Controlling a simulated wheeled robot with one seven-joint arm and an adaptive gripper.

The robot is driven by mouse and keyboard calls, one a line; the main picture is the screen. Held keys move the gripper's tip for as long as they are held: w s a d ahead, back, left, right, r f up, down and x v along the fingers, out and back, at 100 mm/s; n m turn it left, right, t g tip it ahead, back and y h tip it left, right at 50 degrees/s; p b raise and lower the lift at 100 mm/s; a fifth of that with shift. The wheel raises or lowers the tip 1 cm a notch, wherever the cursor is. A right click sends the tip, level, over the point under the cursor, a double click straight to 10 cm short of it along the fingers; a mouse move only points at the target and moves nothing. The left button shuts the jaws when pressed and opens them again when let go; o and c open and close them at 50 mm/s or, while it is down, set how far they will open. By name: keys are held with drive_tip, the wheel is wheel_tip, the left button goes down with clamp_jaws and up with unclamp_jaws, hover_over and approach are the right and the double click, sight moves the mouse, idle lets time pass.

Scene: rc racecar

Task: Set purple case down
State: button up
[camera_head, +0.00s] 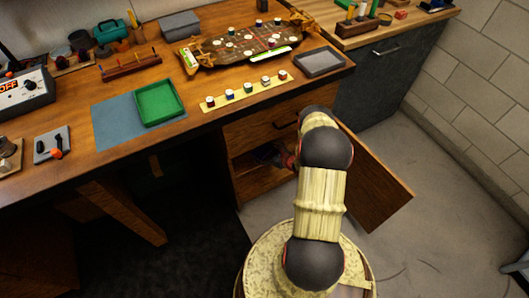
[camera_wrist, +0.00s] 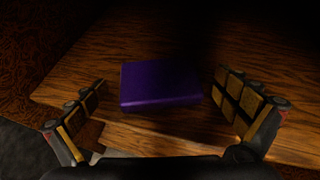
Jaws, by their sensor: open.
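The purple case (camera_wrist: 160,84) lies flat on a wooden surface (camera_wrist: 150,132) in the wrist view. My gripper (camera_wrist: 161,80) is open, with one finger to the left of the case and the other to its right. Gaps show between the case and both fingers. In the head view my gripper (camera_head: 287,160) reaches into the open cabinet (camera_head: 262,184) under the desk, partly hidden by my arm. A small dark shape shows beside it there, too unclear to name.
The cabinet door (camera_head: 375,185) stands open to the right of my arm. The desk above (camera_head: 225,118) carries a green tray (camera_head: 160,103), a yellow strip with several small items (camera_head: 246,91) and a grey tray (camera_head: 320,62).

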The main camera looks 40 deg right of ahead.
drive_tip(key=p+v, duration=0.4)
drive_tip(key=v, duration=0.8)
